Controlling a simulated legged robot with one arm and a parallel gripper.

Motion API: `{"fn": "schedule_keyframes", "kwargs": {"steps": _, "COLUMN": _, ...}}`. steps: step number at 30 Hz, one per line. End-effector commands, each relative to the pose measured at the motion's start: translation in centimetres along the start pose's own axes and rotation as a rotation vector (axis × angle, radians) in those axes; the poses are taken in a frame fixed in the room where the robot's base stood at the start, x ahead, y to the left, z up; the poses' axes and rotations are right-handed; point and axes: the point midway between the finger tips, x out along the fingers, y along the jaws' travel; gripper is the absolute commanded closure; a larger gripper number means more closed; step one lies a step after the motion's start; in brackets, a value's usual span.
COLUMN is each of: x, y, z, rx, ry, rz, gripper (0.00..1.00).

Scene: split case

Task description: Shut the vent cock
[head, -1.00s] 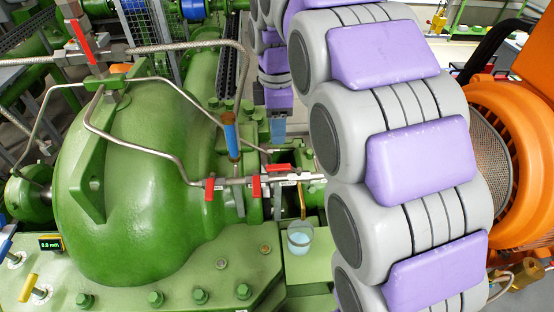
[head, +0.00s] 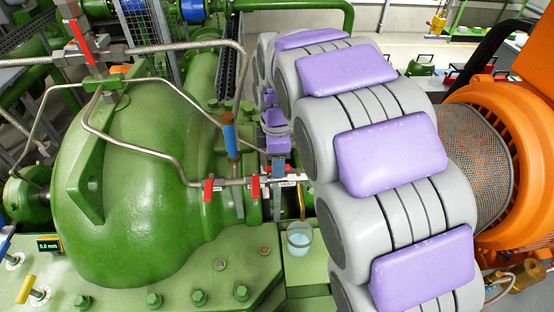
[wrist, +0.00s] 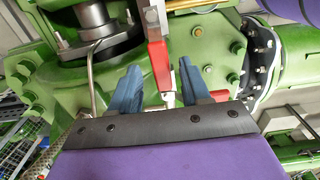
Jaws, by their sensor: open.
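The vent cock's red lever (wrist: 160,62) is between my open gripper's (wrist: 162,68) two blue fingers in the wrist view, closer to the right finger. I see no clear grip on it. In the head view my gripper (head: 279,168) reaches down at the pipe beside the white VENT label (head: 287,183). The gripper hides most of this lever, which lies roughly along the pipe; a small red part (head: 268,169) shows. Two other red levers (head: 208,188) and (head: 255,186) hang across the same pipe to the left.
The big green casing (head: 140,180) fills the left. A clear cup (head: 299,238) of pale liquid stands below the pipe. The orange motor (head: 510,150) is at right.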

Motion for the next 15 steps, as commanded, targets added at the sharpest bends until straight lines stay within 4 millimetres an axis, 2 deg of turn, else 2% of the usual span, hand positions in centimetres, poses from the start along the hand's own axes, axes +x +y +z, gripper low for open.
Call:
{"fn": "schedule_keyframes", "kwargs": {"steps": 2, "x": -0.01, "y": 0.00, "z": 0.04, "rx": 0.000, "ry": 0.000, "rz": 0.000, "gripper": 0.53}}
{"fn": "schedule_keyframes", "kwargs": {"steps": 15, "x": 0.00, "y": 0.00, "z": 0.04, "rx": 0.000, "ry": 0.000, "rz": -0.001, "gripper": 0.94}}
